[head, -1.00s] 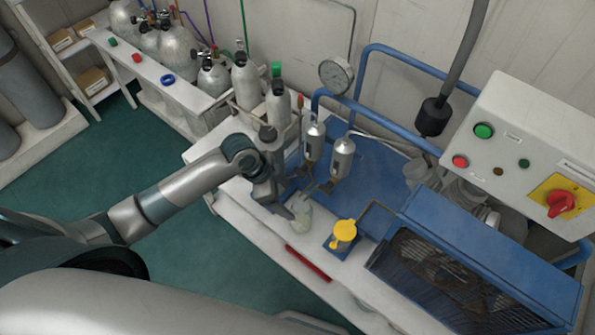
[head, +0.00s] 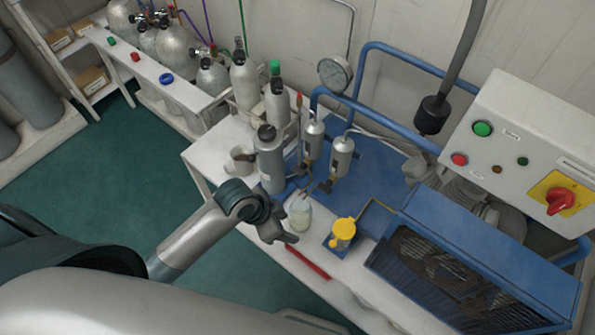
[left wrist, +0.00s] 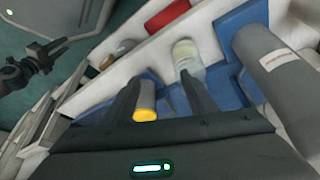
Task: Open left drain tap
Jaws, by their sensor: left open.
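Two silver canisters hang on the blue pipework, the left one (head: 313,140) and the right one (head: 342,156). Small dark and brass fittings show below them; the left drain tap (head: 304,170) looks small and is hard to make out. A clear jar (head: 300,213) stands below; it also shows in the left wrist view (left wrist: 187,52). My left gripper (head: 285,238) is open and empty, in front of the jar near the bench's front edge. Its spread fingers show in the left wrist view (left wrist: 160,82). A dark claw (left wrist: 38,65) there looks like my right gripper; its jaw state is unclear.
A grey cylinder (head: 270,162) stands left of the canisters, beside a mug (head: 240,160). A blue caged machine (head: 470,260) fills the right. Green floor (head: 100,170) is clear at left.

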